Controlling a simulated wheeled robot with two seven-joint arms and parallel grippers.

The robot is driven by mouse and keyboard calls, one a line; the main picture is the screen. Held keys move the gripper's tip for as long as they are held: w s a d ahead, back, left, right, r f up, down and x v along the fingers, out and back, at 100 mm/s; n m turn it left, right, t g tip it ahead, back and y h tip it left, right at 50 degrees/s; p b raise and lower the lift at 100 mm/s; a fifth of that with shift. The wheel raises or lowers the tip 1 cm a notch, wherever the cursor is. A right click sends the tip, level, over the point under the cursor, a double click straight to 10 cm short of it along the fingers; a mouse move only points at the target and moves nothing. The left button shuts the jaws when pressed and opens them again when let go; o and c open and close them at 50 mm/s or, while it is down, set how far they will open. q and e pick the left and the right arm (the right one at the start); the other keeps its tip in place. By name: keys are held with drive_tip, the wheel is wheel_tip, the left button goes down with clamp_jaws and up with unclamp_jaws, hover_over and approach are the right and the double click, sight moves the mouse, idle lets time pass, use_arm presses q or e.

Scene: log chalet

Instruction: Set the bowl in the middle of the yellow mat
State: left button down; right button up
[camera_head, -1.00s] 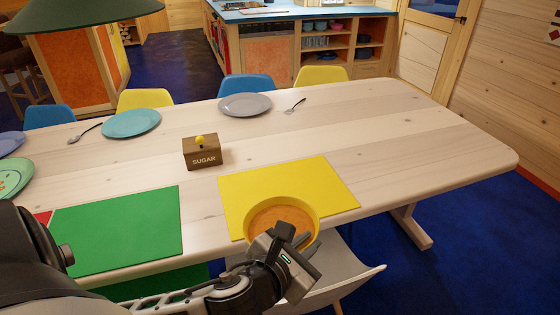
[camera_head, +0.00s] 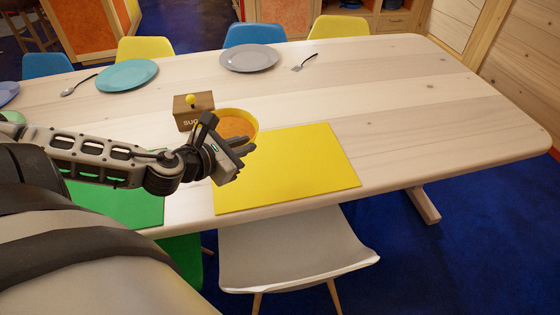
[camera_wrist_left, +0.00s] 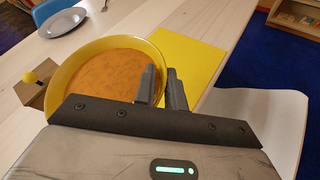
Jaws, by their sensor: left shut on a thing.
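The bowl (camera_head: 238,118) is yellow with orange-brown contents and sits near the far left corner of the yellow mat (camera_head: 300,170). My left gripper (camera_head: 238,147) is shut on the bowl's near right rim. In the left wrist view the two dark fingers (camera_wrist_left: 163,85) pinch the wall of the bowl (camera_wrist_left: 100,62), which looks roughly level. The yellow mat (camera_wrist_left: 190,62) shows to the right of the bowl there. Most of the mat is bare. I cannot tell whether the bowl touches the table. My right gripper is not in view.
The sugar box (camera_head: 186,112) stands close beside the bowl on its left. A green mat (camera_head: 120,203) lies left of the yellow one, partly behind my arm. Teal (camera_head: 127,75) and grey plates (camera_head: 249,58) lie at the far side. A white chair (camera_head: 295,245) stands at the near edge.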

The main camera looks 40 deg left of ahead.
use_arm(q)
drive_tip(key=shift+w+f+b, duration=0.15)
drive_tip(key=shift+w+b, duration=0.35)
drive_tip(key=shift+w, duration=0.05)
drive_tip(key=w+d+f, duration=0.1)
drive_tip(key=w+f, duration=0.2)
drive_tip(key=w, duration=0.1)
drive_tip(key=w+d+f+b, duration=0.1)
drive_tip(key=w+d+f, duration=0.1)
drive_tip(key=w+f, duration=0.1)
drive_tip(key=w+d+f+b, duration=0.1)
drive_tip(key=w+d+f, duration=0.1)
drive_tip(key=w, duration=0.2)
drive_tip(key=shift+w+f, duration=0.35)
drive_tip(key=shift+f, duration=0.05)
drive_tip(key=shift+w+d+f, duration=0.1)
drive_tip(key=shift+f, duration=0.85)
drive_tip(key=shift+w+d+f, duration=0.1)
drive_tip(key=shift+f, duration=0.8)
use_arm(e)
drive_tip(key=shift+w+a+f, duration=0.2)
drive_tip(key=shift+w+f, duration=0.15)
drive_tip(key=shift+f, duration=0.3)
use_arm(q)
drive_tip(key=shift+f+b, duration=0.1)
drive_tip(key=shift+b, duration=0.2)
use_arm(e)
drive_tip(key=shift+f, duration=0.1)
